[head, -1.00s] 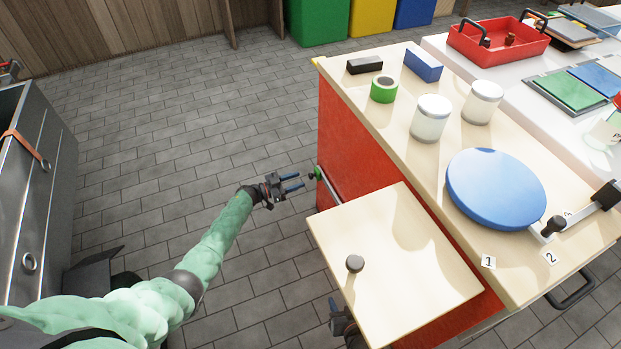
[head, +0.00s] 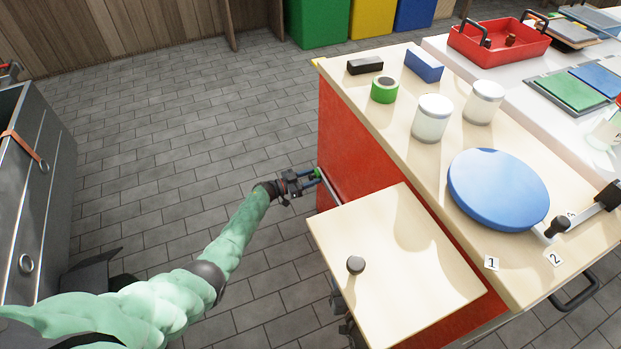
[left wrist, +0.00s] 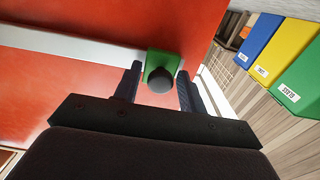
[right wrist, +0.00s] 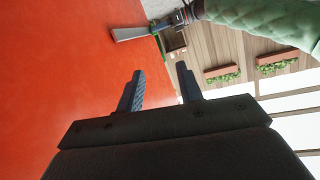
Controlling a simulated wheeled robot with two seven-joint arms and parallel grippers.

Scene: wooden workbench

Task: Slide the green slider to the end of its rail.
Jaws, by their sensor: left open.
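The green slider (left wrist: 164,64) with its dark round knob sits on a pale rail (left wrist: 75,42) along the red cabinet side. In the left wrist view the slider is near the rail's right end. My left gripper (left wrist: 158,85) is open, with one finger on each side of the slider and knob; I cannot tell whether they touch.
A wooden panel with a knob (head: 400,255) juts out from the red cabinet (head: 350,140), close to my left gripper. The benchtop holds a blue disc (head: 497,188), white jars (head: 432,120) and green tape (head: 384,90).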

